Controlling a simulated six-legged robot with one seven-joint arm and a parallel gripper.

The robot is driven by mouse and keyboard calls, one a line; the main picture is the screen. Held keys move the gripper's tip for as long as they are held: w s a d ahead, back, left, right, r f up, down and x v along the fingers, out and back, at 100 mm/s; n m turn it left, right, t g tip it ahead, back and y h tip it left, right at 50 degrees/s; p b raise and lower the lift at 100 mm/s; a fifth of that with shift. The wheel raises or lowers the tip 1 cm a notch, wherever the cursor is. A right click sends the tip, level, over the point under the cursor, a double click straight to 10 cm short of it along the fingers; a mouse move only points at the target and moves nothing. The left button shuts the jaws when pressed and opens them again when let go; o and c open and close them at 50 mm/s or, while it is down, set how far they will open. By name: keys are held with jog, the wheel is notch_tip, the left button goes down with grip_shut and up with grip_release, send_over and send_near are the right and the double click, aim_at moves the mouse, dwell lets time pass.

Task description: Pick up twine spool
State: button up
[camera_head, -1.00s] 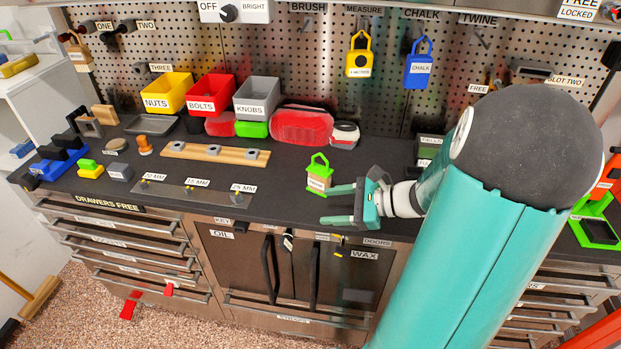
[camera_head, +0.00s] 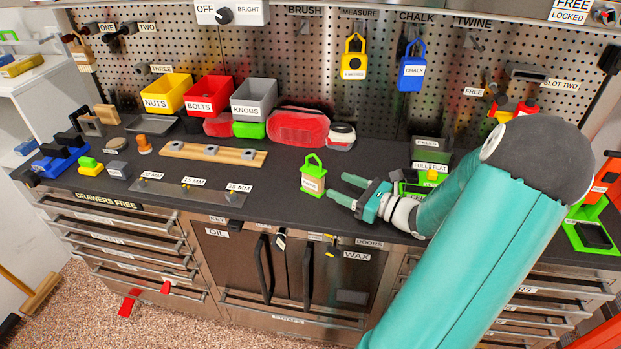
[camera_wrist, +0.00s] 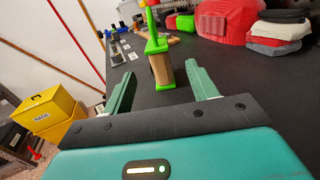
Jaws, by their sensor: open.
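In the wrist view the spool (camera_wrist: 161,68) shows a tan core inside the green frame. My gripper (camera_head: 339,186) is open and empty, just right of the spool, with its fingers pointing toward it. In the wrist view the spool stands ahead, between the lines of the two fingers, seemingly beyond the fingertips. The empty hook under the TWINE label (camera_head: 474,22) is on the pegboard.
A wooden strip (camera_head: 212,153) and a grey metal plate (camera_head: 187,191) lie left of the spool. A red case (camera_head: 298,128) is behind it. Green-edged bins (camera_head: 431,156) stand behind my arm. Yellow (camera_head: 354,60) and blue (camera_head: 412,70) tags hang on the pegboard.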

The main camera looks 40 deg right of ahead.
aim_at(324, 179)
jog(key=x, duration=0.5)
jog(key=shift+w, duration=0.25)
jog(key=shift+x, duration=2.75)
jog(key=shift+s+a+f, duration=0.1)
jog(key=shift+a, duration=0.05)
jog(key=c, duration=1.1)
